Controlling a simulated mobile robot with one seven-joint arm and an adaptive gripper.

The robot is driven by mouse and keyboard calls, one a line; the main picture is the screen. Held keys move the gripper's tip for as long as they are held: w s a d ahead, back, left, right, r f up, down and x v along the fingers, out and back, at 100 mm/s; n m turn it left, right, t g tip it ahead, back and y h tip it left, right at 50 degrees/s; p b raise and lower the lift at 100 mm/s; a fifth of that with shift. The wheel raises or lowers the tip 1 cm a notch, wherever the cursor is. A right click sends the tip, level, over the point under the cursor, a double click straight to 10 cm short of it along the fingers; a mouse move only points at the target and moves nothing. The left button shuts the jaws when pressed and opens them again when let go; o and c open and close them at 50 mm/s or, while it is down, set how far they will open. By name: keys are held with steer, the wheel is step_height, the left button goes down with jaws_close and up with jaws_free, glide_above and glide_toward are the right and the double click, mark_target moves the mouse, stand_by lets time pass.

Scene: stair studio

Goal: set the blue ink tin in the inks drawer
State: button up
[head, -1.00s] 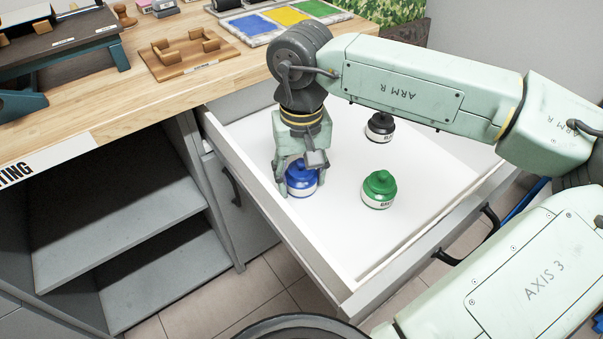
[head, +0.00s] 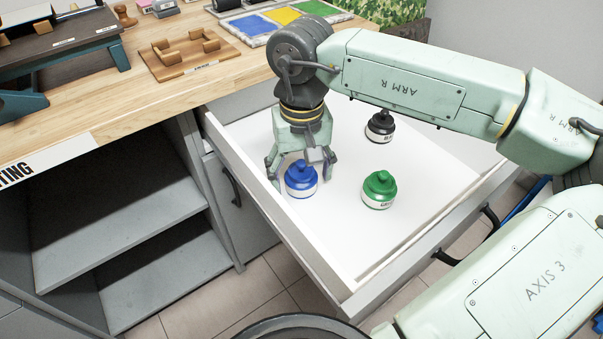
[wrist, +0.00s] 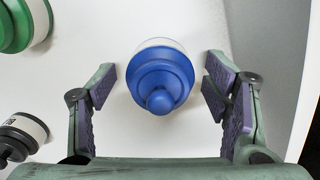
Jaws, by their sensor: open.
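The blue ink tin (head: 301,179) stands upright on the white floor of the open inks drawer (head: 345,240), near its left wall. In the wrist view the blue tin (wrist: 160,78) sits between the spread fingers, with a gap on each side. My gripper (head: 301,176) is open around the tin, pointing down; its fingers (wrist: 162,95) touch nothing that I can see. A green ink tin (head: 379,190) and a black ink tin (head: 380,127) also stand in the drawer, to the right of the blue one.
The wooden worktop (head: 110,100) lies behind and left of the drawer, with a wooden holder (head: 188,54) and a tray of colour pads (head: 285,18). Open grey shelves (head: 125,240) are at the left. The drawer's front right floor is clear.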

step_height(320, 180, up, 11)
steer(key=shift+r, duration=0.2)
